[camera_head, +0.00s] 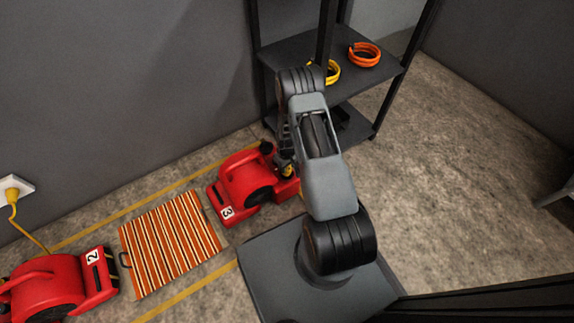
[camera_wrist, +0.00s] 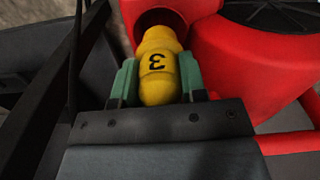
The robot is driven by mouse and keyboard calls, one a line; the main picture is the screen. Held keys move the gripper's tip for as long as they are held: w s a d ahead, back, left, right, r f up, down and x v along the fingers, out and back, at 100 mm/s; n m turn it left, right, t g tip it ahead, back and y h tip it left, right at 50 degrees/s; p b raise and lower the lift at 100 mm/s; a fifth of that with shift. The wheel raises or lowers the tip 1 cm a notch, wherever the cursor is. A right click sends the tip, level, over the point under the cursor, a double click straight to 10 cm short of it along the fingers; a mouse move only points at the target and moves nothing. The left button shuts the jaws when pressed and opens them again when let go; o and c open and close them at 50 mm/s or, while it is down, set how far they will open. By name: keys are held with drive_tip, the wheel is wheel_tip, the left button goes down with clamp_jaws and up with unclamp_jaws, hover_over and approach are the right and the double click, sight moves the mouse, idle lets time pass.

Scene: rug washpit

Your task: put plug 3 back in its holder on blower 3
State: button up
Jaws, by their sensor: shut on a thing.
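Plug 3 (camera_wrist: 158,62) is yellow with a black 3 on it. My gripper (camera_wrist: 159,78) is shut on it, with a green pad on each side. The plug's far end is at the mouth of a red round holder (camera_wrist: 150,18) on blower 3 (camera_wrist: 240,50); how deep it sits I cannot tell. In the head view, red blower 3 (camera_head: 243,180) stands on the floor with a 3 label on its left end. A bit of yellow plug (camera_head: 287,171) shows there at its right side, with my arm hiding most of the gripper.
A striped mat (camera_head: 171,244) lies left of blower 3, and blower 2 (camera_head: 50,287) beyond it, its cord running to a wall socket (camera_head: 14,190). A black shelf (camera_head: 345,75) with coiled yellow and orange cords stands behind my arm.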

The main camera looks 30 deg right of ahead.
sight(287, 169)
drive_tip(key=shift+f+b, duration=1.45)
drive_tip(key=shift+f, duration=0.3)
drive_tip(key=o, duration=1.1)
drive_tip(key=shift+c, duration=0.2)
drive_tip(key=shift+r, duration=0.1)
wheel_tip(287, 169, up, 14)
drive_tip(key=p, duration=0.5)
drive_tip(key=shift+d+p, duration=0.1)
drive_tip(key=shift+p, duration=0.3)
